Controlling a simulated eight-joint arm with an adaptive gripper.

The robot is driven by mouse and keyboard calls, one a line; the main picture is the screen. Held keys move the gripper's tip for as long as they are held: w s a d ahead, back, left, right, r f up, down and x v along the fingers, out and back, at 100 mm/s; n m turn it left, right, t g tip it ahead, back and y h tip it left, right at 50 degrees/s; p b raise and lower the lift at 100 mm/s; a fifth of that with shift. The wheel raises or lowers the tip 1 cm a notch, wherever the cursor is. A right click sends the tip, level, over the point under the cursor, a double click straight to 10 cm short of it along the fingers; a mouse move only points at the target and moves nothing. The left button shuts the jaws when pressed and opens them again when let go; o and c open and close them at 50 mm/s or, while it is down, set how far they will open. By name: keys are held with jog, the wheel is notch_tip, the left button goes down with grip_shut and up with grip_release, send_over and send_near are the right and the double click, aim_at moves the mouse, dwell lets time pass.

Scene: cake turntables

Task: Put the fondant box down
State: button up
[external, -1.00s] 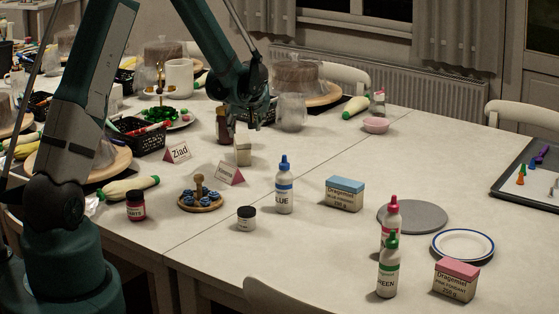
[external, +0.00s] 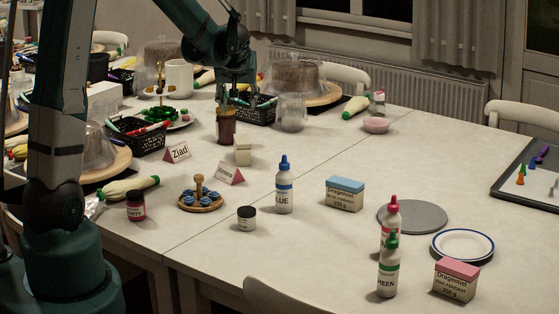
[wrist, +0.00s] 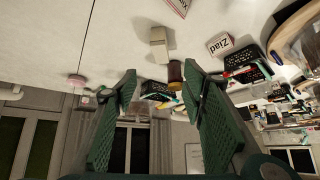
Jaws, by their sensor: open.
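A small cream fondant box (external: 243,156) stands upright on the table behind the pink name card. It also shows in the wrist view (wrist: 158,36), beyond my fingertips, with nothing holding it. My gripper (external: 238,98) is above and behind the box, close to the dark jar in the external view. In the wrist view my two green fingers (wrist: 160,84) are spread wide with nothing gripped between them. A blue-topped Dragemiel box (external: 345,194) and a pink-topped one (external: 456,280) stand farther right.
A dark jar (external: 226,126) and a black basket (external: 253,108) are close to my gripper. Name cards (external: 178,153), a blue-capped bottle (external: 284,190) and a stamp stand (external: 201,203) are around the box. Bare table lies to the box's right.

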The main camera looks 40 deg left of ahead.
jog(key=s+d+r+m+h, duration=0.15)
jog(key=s+d+r, duration=0.25)
jog(key=s, duration=0.5)
jog(key=s+d+r+m+h, duration=0.15)
jog(key=s+d+r, duration=0.3)
jog(key=s, duration=0.45)
jog(key=s+d+m+h, duration=0.1)
jog(key=s+d+m, duration=0.1)
jog(key=s, duration=0.8)
jog(key=s+d+f+m, duration=0.1)
jog(key=s+d, duration=0.3)
jog(key=s, duration=0.6)
jog(key=shift+s+d+m+t+h, duration=0.15)
jog(key=shift+d+m+t+h, duration=0.15)
jog(key=shift+d+m+h, duration=0.1)
